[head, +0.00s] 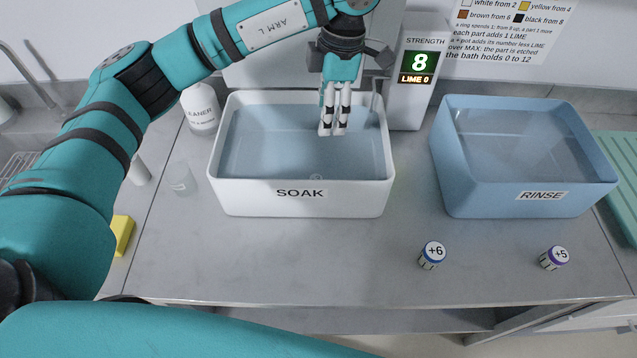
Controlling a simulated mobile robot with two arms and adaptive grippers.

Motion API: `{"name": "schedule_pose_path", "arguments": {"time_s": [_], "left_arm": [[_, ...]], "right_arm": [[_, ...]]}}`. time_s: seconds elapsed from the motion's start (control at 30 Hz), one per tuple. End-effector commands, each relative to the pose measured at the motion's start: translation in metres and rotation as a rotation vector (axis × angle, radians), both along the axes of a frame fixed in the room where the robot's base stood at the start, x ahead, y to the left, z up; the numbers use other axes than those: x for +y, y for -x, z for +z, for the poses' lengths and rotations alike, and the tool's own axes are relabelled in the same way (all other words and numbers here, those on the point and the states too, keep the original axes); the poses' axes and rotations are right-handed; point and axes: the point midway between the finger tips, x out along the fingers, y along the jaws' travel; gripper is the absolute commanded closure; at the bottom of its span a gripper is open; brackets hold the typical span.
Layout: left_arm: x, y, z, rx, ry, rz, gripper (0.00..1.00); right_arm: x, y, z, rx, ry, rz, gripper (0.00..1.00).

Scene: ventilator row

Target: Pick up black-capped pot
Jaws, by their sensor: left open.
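My left gripper (332,131) points down over the white SOAK bath (300,197). Its two pale fingers with black bands are close together with a narrow gap, and I see nothing between them. No pot with a clearly black cap shows in the head view. A small pot marked +6 (432,255) with a blue band stands on the front of the counter, right of the SOAK bath. A pot marked +5 (554,258) with a purple band stands farther right, in front of the RINSE bath. Both are well away from my left gripper. My right gripper is out of view.
The blue RINSE bath (530,197) holds liquid. A strength display (417,65) reads 8 and LIME 0. A white cleaner bottle (200,112), a clear cup (183,181) and a yellow item (122,234) are at left. The front middle counter is clear.

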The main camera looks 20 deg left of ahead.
Motion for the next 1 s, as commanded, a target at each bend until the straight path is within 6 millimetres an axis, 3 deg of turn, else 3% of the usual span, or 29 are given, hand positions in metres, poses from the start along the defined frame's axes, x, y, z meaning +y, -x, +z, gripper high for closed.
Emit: {"name": "schedule_pose_path", "arguments": {"time_s": [0.03, 0.17, 0.3, 0.47, 0.8, 1.0], "left_arm": [[0.0, 0.0, -0.015, 0.0, 0.0, 0.0, 0.4], [0.0, 0.0, -0.031, 0.0, 0.0, 0.0, 0.4], [0.0, 0.0, -0.043, 0.0, 0.001, 0.0, 0.4], [0.001, 0.001, -0.054, 0.005, 0.0, -0.001, 0.4], [0.009, 0.006, -0.123, 0.006, 0.0, 0.001, 0.4], [0.012, 0.007, -0.155, 0.002, 0.0, 0.0, 0.4]], "right_arm": [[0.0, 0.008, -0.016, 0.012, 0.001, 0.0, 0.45], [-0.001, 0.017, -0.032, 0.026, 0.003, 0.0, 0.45], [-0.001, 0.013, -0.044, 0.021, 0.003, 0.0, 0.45], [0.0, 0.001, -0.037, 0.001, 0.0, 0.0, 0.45], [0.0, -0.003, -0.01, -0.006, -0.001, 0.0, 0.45], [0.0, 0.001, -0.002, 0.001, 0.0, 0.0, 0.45]]}}
